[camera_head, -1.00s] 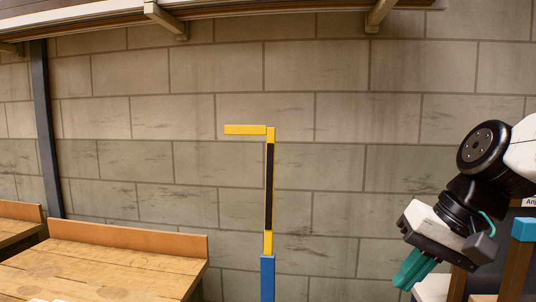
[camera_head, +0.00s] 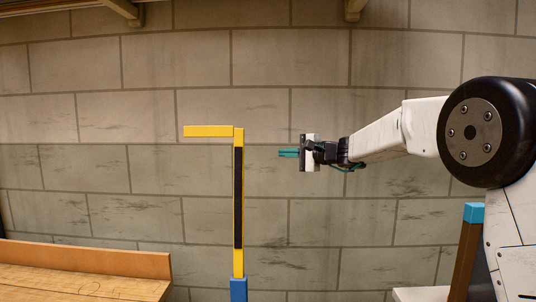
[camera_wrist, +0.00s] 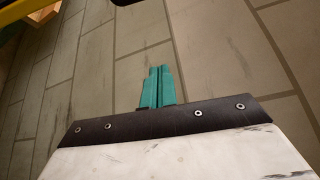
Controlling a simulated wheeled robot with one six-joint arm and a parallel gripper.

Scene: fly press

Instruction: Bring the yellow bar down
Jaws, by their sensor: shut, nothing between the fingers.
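The yellow bar (camera_head: 208,131) sticks out level to the left from the top of a yellow upright post (camera_head: 238,262). The post has a long dark strip (camera_head: 238,197) on its front and stands on a blue base (camera_head: 238,290). My gripper (camera_head: 282,153) is to the right of the post in the head view, a little lower than the bar, with its teal fingers pointing left. The fingers look together and empty, apart from the post. In the wrist view my gripper (camera_wrist: 160,72) shows its teal fingers side by side. A yellow edge (camera_wrist: 12,18) shows at the top left there.
A wooden table (camera_head: 75,284) with a raised orange-brown back edge is at the lower left. A brown post with a blue cap (camera_head: 473,212) stands at the lower right. A block wall (camera_head: 320,70) fills the background. A beam (camera_head: 60,8) runs along the top.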

